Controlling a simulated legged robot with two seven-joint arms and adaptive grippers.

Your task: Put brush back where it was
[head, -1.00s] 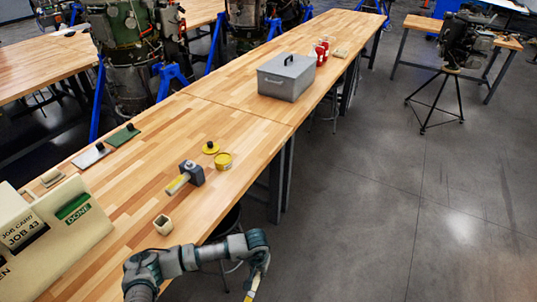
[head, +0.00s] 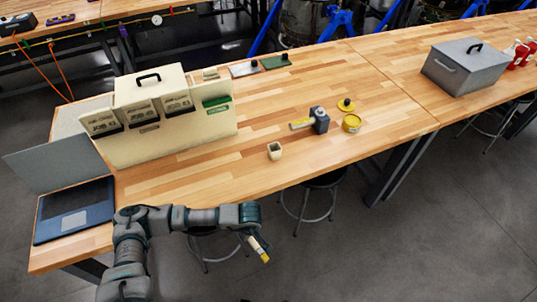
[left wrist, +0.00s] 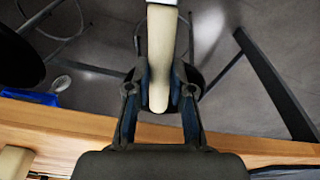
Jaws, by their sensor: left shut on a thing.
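My left gripper (head: 250,234) hangs past the front edge of the workbench and is shut on a brush (head: 261,249). The brush's yellowish part points down and right over the floor. In the left wrist view the gripper (left wrist: 160,88) has its two fingers closed around the brush's pale handle (left wrist: 161,55). A small square beige cup (head: 275,151) stands upright on the bench near the front edge, above and slightly right of the gripper in the head view. My right gripper is not in view.
On the workbench (head: 190,180) are a mallet-like grey block with a yellow handle (head: 311,121), an open yellow tin (head: 351,124), its lid (head: 346,105), a beige job-card box (head: 160,110), a laptop (head: 75,210) and a grey toolbox (head: 465,68). A stool (head: 325,180) stands below the front edge.

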